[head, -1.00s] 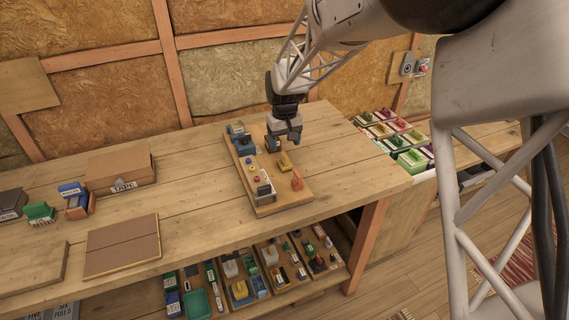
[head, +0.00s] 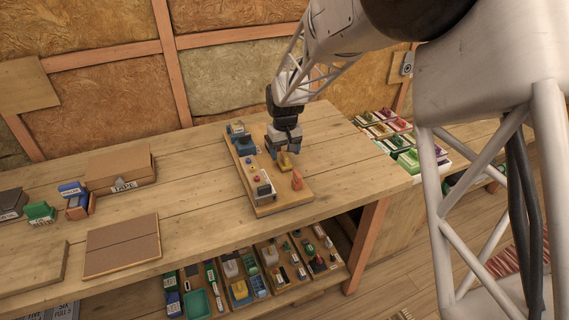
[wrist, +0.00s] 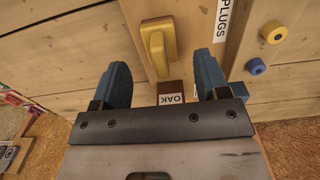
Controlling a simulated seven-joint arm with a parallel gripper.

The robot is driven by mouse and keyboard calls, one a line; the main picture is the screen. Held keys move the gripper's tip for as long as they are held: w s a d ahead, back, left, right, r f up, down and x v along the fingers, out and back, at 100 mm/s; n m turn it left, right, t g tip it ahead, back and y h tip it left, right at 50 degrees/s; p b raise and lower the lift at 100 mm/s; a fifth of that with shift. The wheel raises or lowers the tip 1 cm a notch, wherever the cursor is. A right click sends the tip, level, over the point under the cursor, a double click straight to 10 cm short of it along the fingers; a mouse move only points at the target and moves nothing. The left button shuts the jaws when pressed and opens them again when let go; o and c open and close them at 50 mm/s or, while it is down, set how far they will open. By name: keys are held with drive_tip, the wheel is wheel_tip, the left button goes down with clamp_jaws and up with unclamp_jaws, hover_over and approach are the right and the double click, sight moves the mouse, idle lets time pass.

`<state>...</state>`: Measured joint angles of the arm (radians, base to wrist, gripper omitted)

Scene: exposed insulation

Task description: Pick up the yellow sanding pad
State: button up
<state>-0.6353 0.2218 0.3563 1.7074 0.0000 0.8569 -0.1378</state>
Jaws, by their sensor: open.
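The yellow sanding pad (head: 285,162) sits on a wooden board (head: 270,207) on the workbench. In the wrist view the pad (wrist: 158,46) has a raised handle and lies beyond the fingertips, roughly centred between them. My gripper (head: 286,150) is just above and behind the pad in the head view. In the wrist view its two blue fingers (wrist: 162,72) are apart with nothing between them.
On the same board are an orange-red piece (head: 297,180), a blue piece (head: 237,129) and round knobs, blue (wrist: 256,66) and yellow (wrist: 273,32) in the wrist view. Bare bench (head: 345,150) lies right of the board.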

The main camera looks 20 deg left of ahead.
sight(285, 155)
drive_tip(key=shift+f, duration=2.05)
drive_tip(key=shift+c, duration=0.5)
drive_tip(key=c, duration=0.9)
drive_tip(key=shift+r, duration=0.2)
wheel_tip(285, 155, up, 10)
drive_tip(key=shift+f, duration=0.15)
